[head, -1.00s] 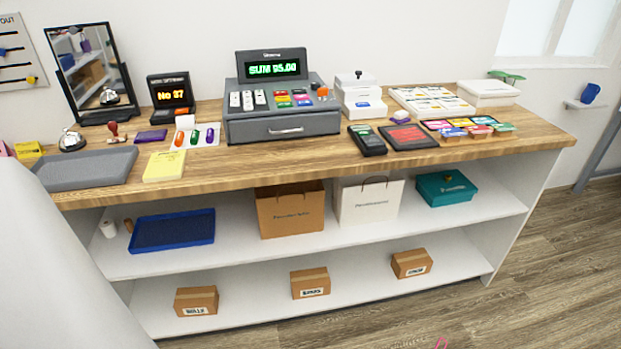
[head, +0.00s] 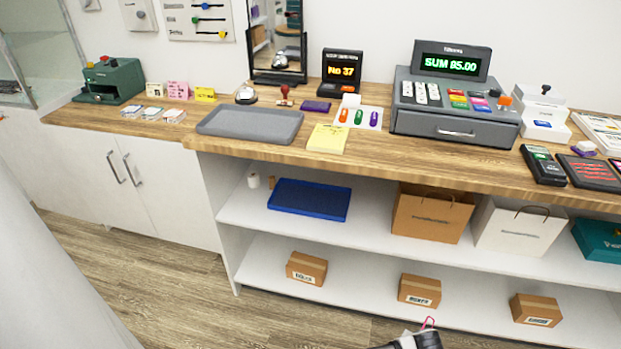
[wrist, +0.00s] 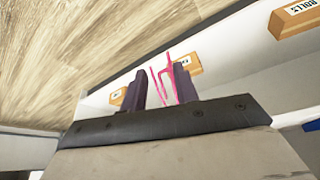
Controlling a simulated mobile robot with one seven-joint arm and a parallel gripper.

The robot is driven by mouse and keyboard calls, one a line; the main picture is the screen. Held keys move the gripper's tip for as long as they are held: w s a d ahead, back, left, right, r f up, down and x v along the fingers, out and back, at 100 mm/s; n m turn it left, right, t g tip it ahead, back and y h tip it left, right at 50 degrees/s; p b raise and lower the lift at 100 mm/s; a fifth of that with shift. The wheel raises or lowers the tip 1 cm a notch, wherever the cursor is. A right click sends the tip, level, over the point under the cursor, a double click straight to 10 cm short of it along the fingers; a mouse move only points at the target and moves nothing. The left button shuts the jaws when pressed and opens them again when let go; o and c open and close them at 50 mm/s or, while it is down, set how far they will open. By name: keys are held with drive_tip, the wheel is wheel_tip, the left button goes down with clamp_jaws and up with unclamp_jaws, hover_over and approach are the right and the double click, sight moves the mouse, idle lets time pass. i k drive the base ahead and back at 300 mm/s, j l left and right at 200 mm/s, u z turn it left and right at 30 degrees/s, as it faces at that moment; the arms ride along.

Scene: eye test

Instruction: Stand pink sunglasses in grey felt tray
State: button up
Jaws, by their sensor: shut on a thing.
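The pink sunglasses (wrist: 155,84) are between the two dark fingers of my gripper (wrist: 162,82) in the wrist view, with thin pink frame parts sticking up past the fingertips. My gripper is shut on them. In the head view only a small pink bit of the sunglasses (head: 429,321) shows at the bottom edge, above part of my arm's end. The grey felt tray (head: 250,124) lies flat and empty on the wooden counter, left of the yellow notepad. The sunglasses are in front of the counter, well away from the tray.
A bell (head: 245,94), a mirror (head: 275,40) and small cards (head: 205,94) stand behind the tray. A yellow notepad (head: 327,138) lies to its right, and a cash register (head: 455,95) stands further right. Shelves below hold a blue tray (head: 309,199), bags and boxes.

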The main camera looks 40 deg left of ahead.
sight(270, 127)
drive_tip(key=u, duration=1.15)
